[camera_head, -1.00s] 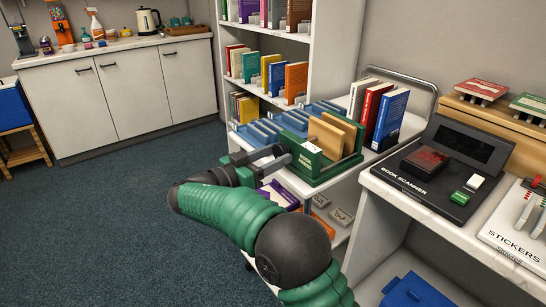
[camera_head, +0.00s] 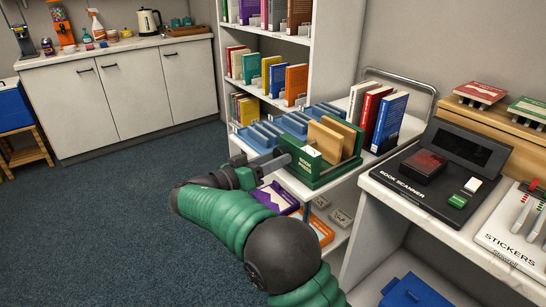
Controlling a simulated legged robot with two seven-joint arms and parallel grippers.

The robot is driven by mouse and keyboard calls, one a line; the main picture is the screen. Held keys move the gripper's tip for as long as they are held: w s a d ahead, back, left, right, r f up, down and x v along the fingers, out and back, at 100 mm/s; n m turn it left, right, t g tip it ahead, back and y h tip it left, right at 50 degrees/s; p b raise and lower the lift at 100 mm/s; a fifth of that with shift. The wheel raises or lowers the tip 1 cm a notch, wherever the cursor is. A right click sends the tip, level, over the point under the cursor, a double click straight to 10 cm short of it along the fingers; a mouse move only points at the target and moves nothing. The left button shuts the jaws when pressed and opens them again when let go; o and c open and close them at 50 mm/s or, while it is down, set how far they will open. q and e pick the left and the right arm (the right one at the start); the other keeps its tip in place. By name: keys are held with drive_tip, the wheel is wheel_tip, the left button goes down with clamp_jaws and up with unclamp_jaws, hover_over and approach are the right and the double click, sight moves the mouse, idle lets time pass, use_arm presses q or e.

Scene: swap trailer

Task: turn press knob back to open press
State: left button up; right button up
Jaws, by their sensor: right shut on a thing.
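My right gripper (camera_head: 277,163) is at the left end of the press, shut on the press knob. The fingers hide most of the knob, so its turn angle cannot be read. My right arm comes in from the bottom of the picture. My left gripper is not in view.
Blue racks (camera_head: 259,136) stand beside the press, and several upright books (camera_head: 389,122) stand behind it. Purple and orange books lie on the cart's lower shelf. A book scanner (camera_head: 425,190) sits on the counter at right. The floor at left is clear.

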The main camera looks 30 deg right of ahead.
drive_tip(key=shift+w+r+n+p, duration=0.1)
drive_tip(key=shift+r+n+p, duration=0.15)
drive_tip(key=shift+n+p, duration=0.55)
drive_tip(key=n+p, duration=0.8)
drive_tip(key=p, duration=0.2)
drive_tip(key=shift+r+n+g, duration=0.3)
drive_tip(key=shift+n, duration=0.1)
drive_tip(key=n+p, duration=0.7)
drive_tip(key=p, duration=0.2)
drive_tip(key=shift+w+f+n+g, duration=0.1)
drive_tip(key=shift+n+g, duration=0.2)
drive_tip(key=shift+g, duration=0.1)
drive_tip(key=n+p, duration=0.3)
drive_tip(key=n, duration=0.1)
drive_tip(key=shift+f, duration=0.15)
drive_tip(key=n+p, duration=0.1)
drive_tip(key=n, duration=0.3)
drive_tip(key=shift+w+f+n+g+p, duration=0.1)
drive_tip(key=shift+f+n+g+p, duration=0.05)
drive_tip(key=shift+n+g+p, duration=0.2)
drive_tip(key=shift+n, duration=0.25)
drive_tip(key=o, duration=1.4)
drive_tip(key=shift+d+f, duration=0.15)
drive_tip(key=shift+c, duration=0.2)
